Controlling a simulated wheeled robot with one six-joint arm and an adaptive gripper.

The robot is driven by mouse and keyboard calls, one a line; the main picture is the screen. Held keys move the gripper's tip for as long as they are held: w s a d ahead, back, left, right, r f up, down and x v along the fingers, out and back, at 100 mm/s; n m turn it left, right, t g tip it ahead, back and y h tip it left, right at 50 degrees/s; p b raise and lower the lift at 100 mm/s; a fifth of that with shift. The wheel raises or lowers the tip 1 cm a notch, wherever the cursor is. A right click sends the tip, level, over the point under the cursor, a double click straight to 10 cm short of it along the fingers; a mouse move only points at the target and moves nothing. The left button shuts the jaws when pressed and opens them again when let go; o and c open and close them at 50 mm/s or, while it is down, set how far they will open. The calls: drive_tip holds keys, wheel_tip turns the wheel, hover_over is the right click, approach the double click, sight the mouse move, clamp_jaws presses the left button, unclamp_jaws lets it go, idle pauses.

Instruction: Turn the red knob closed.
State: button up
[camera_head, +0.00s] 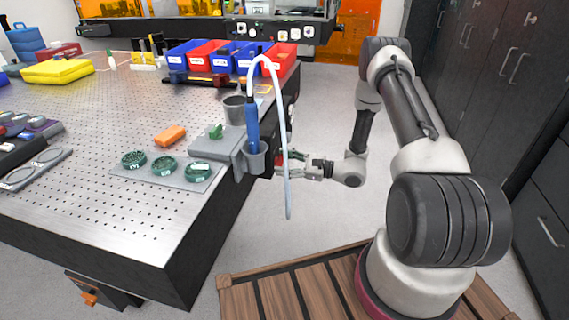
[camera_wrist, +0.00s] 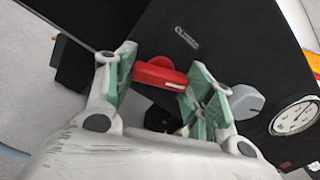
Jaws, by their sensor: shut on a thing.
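In the wrist view, the red knob (camera_wrist: 160,74) is a red lever-shaped handle with a white mark on its right part. It sits in front of a black panel (camera_wrist: 235,50). My gripper (camera_wrist: 163,80) has one green-padded finger on each side of the red knob and is shut on it. The knob's base is partly hidden in dark shadow. In the head view, my gripper (camera_head: 314,167) reaches to the side of the perforated table from the right. The red knob cannot be made out clearly there.
A grey knob (camera_wrist: 245,101) and a round gauge (camera_wrist: 294,117) are right of my gripper on the panel. In the head view, a white hose (camera_head: 286,170) hangs from a blue tool (camera_head: 252,128) at the table edge, close to my gripper.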

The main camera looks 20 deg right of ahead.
drive_tip(key=n, duration=1.3)
drive_tip(key=shift+n, duration=0.4)
drive_tip(key=o, duration=1)
drive_tip(key=shift+d, duration=0.1)
drive_tip(key=v, duration=1.2)
